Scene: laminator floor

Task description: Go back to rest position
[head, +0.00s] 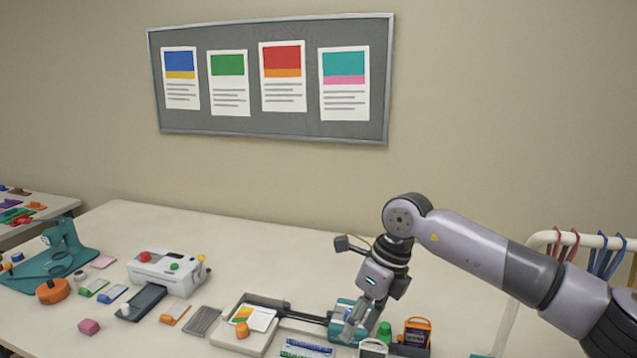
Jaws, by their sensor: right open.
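My right gripper (356,322) points down over the front middle of the table (450,290), its arm coming in from the right. It is open, and no object shows between its fingers. It is close to a teal object (339,331) that it partly covers, so I cannot tell whether they touch. My left gripper is not in view.
A white laminator (166,271) stands left of centre. A teal press (62,256) and an orange roll (52,291) are further left. A tray (230,332) with a card, a green-capped bottle (384,332) and an orange box (416,331) crowd the front. The table's back right is clear.

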